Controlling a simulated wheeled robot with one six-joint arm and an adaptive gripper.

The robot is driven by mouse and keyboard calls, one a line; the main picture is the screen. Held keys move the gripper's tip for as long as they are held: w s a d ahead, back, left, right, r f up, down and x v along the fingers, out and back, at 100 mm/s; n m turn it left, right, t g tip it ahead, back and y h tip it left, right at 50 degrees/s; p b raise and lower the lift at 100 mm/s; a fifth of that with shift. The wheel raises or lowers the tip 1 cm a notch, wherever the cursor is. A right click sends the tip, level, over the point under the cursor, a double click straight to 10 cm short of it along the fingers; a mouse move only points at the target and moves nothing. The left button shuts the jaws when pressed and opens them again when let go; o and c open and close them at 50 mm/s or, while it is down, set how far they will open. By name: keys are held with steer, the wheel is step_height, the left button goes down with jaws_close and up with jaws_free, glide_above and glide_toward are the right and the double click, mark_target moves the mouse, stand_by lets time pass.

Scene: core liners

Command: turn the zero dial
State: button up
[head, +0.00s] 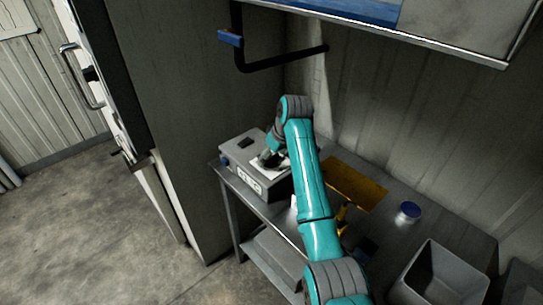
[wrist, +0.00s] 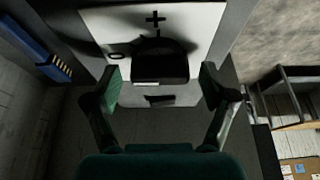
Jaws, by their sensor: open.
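A grey instrument box (head: 240,165) with a display (head: 250,183) on its front stands at the left end of the bench. My gripper (head: 268,158) is over its top, at the end of my teal arm. In the wrist view, my gripper (wrist: 162,82) is open, one finger on each side of a dark knob-like shape (wrist: 160,62). That shape sits on a pale panel (wrist: 205,22) with a plus mark. It may be the zero dial; no label on it is readable. I cannot tell whether the fingers touch it.
The bench also holds a yellow-brown plate (head: 355,185), a blue-lidded container (head: 409,211) and a grey bin (head: 440,275). A black pipe (head: 285,60) with a blue handle is on the wall above.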

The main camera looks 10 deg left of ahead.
steer(key=shift+f, duration=0.15)
steer(key=c, duration=1.2)
steer(key=shift+o, duration=0.2)
steer(key=shift+n, duration=0.3)
steer(key=shift+n+g+y, duration=0.25)
steer(key=shift+n+g, duration=0.25)
steer(key=shift+n, duration=0.75)
steer(key=shift+n+g+y, duration=0.25)
steer(key=shift+n+g, duration=0.25)
steer(key=shift+n, duration=0.75)
steer(key=o, duration=1.2)
steer(key=shift+c, duration=0.2)
